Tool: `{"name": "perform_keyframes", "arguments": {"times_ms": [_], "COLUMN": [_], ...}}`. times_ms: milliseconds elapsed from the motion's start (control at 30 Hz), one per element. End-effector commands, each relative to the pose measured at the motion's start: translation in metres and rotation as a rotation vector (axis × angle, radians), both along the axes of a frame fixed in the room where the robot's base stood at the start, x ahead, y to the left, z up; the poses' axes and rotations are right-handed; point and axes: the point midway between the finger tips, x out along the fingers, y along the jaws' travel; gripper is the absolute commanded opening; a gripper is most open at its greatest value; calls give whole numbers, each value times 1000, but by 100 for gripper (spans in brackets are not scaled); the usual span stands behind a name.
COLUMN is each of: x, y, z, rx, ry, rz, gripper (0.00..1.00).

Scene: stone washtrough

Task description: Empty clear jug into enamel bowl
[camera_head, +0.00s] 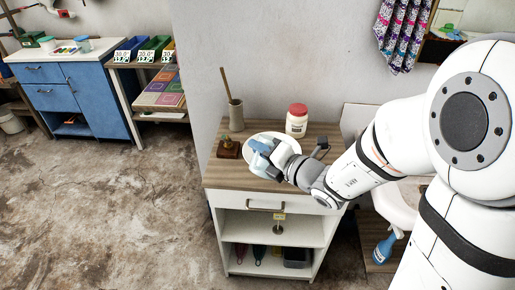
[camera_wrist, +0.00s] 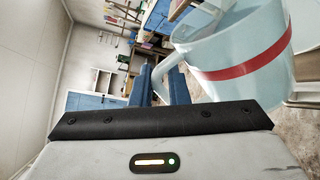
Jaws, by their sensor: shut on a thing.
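The clear jug (camera_wrist: 225,52), pale blue with a red band, fills the upper right of the wrist view. Its handle lies between the blue fingers of my gripper (camera_wrist: 172,85), which is shut on it. In the head view, my gripper (camera_head: 270,160) and the small, pale blue jug (camera_head: 259,162) are over the wooden-topped cabinet. The white enamel bowl (camera_head: 287,138) stands on that top, partly hidden behind jug and gripper. The jug looks above or in front of the bowl's near side. I cannot tell its exact tilt or what it holds.
A red-lidded jar (camera_head: 297,121) stands behind the bowl. A grey holder with a stick (camera_head: 236,116) and a small potted plant (camera_head: 228,148) stand at its left. The wooden top (camera_head: 230,176) is bare at the front left. A blue cabinet (camera_head: 95,98) stands far left.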

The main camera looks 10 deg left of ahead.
Motion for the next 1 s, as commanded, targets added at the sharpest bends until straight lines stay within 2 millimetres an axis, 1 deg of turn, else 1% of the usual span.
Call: {"name": "perform_keyframes", "arguments": {"times_ms": [567, 1000], "x": [1, 7], "y": [0, -3], "z": [2, 7], "rx": [4, 30], "ry": [6, 69], "rz": [0, 0], "gripper": [0, 0]}}
